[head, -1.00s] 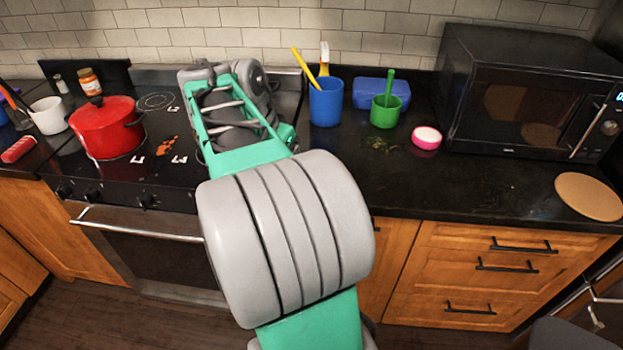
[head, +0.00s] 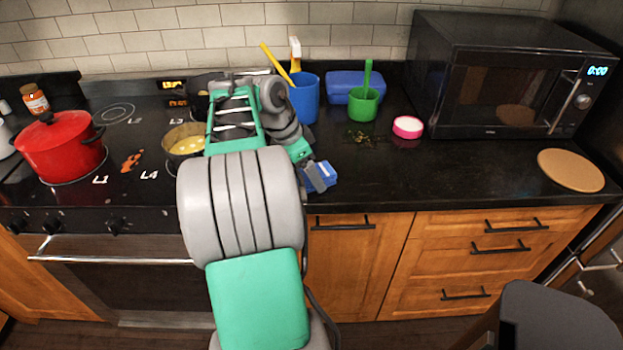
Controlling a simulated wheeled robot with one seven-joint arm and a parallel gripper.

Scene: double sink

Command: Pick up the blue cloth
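A small blue object, which looks like the blue cloth (head: 327,172), lies at the front of the black counter just right of the stove. My gripper (head: 317,177) points down at it, with a grey finger in front of the blue surface. The finger overlaps the cloth in the picture, but I cannot tell whether it touches it. The other finger is not clearly visible, so I cannot tell whether my gripper is open or shut. My arm hides part of the counter and stove.
Behind stand a blue cup (head: 307,100) with utensils, a blue container (head: 341,80) and a green cup (head: 362,108). A pink bowl (head: 407,128) and a microwave (head: 487,85) are right. A red pot (head: 62,150) and a pan (head: 184,140) sit on the stove.

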